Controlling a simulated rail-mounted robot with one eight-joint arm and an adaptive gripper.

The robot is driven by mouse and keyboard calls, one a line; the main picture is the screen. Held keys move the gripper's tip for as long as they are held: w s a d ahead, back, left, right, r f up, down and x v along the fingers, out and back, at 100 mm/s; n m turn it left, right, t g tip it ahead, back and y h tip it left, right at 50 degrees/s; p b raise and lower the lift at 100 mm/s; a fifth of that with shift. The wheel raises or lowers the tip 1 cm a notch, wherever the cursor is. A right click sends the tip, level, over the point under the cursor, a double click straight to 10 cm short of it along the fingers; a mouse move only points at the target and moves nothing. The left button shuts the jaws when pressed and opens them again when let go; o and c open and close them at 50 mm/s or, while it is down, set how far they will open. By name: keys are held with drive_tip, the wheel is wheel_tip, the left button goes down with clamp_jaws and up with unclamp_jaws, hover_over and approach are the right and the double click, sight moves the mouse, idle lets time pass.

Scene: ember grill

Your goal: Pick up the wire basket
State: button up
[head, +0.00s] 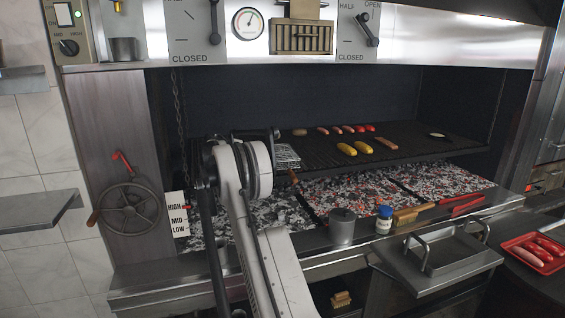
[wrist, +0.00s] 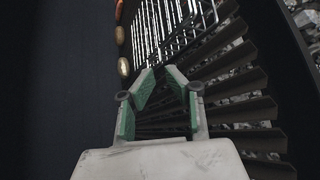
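The wire basket (head: 287,156) lies on the left end of the dark grill grate in the head view, partly hidden by my arm. In the wrist view its parallel wires and rim (wrist: 168,25) show at the top, beyond my fingertips. My gripper (wrist: 159,78) has green-padded fingers with a gap between the tips and nothing visible between them. The fingertips appear just short of the basket's near edge; whether they touch it is unclear. In the head view my gripper is mostly hidden behind my arm.
Sausages and yellow corn (head: 347,149) lie on the grate (head: 420,150) right of the basket. Glowing coals (head: 350,190) spread below. A metal cup (head: 342,226), a blue-and-white jar (head: 384,219) and a wooden-handled brush (head: 412,214) stand or lie along the front ledge.

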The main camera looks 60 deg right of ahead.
drive_tip(key=p+x, duration=0.1)
drive_tip(key=x, duration=0.3)
drive_tip(key=shift+s+d+r, duration=0.1)
drive_tip(key=shift+s+d, duration=0.05)
drive_tip(key=shift+d+f, duration=0.35)
drive_tip(key=shift+d, duration=0.25)
drive_tip(key=shift+s, duration=0.1)
clamp_jaws()
drive_tip(key=shift+r, duration=0.6)
wheel_tip(320, 180, up, 3)
drive_tip(key=shift+f, duration=0.1)
drive_tip(key=w+d+r+b+v, duration=0.1)
drive_tip(key=w+r+b+v, duration=0.1)
drive_tip(key=v, duration=1.1)
drive_tip(key=shift+a, duration=0.15)
